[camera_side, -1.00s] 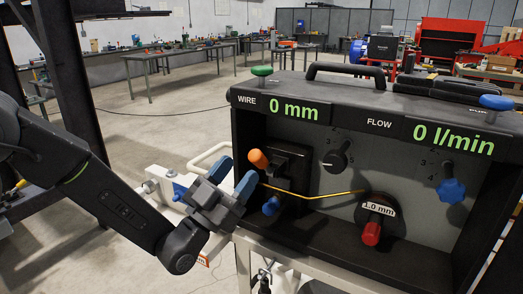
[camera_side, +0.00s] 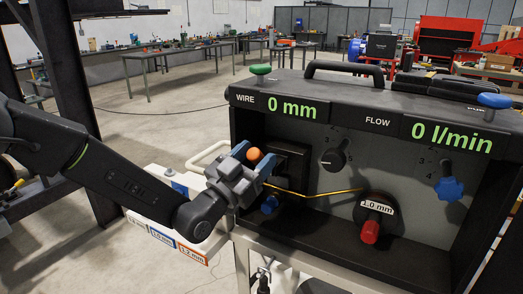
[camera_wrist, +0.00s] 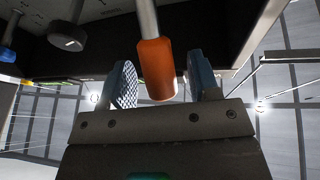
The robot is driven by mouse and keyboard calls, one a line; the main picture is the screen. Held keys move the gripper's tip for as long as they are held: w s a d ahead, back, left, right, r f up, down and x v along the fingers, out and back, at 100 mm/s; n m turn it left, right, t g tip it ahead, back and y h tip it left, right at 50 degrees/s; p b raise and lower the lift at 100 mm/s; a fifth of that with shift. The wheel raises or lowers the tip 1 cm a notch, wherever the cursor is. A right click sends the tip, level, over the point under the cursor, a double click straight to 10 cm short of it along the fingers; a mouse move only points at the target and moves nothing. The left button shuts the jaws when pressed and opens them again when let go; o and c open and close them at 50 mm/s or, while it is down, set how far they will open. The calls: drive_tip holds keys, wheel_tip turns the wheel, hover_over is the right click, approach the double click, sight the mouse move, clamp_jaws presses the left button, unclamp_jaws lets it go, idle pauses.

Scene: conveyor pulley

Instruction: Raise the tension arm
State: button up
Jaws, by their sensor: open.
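The tension arm appears to be the lever with an orange cylindrical handle (camera_side: 254,155), on the black wire-feed block at the left inside the machine. In the wrist view the orange handle (camera_wrist: 157,68) hangs from a grey metal rod. My gripper (camera_side: 252,157) is open, with its blue fingers around the handle in the side view. In the wrist view my gripper (camera_wrist: 162,80) has one finger on each side of the handle, with visible gaps. The fingers partly hide the handle and feed block in the side view.
A gold wire (camera_side: 315,194) runs from the feed block to the red-knobbed 1.0 mm spool holder (camera_side: 372,226). A blue knob (camera_side: 270,204) sits just below my gripper. A black dial (camera_side: 333,160) and a blue star knob (camera_side: 449,189) are farther right. The displays read zero.

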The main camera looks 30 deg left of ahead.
drive_tip(key=shift+x, duration=1.1)
clamp_jaws()
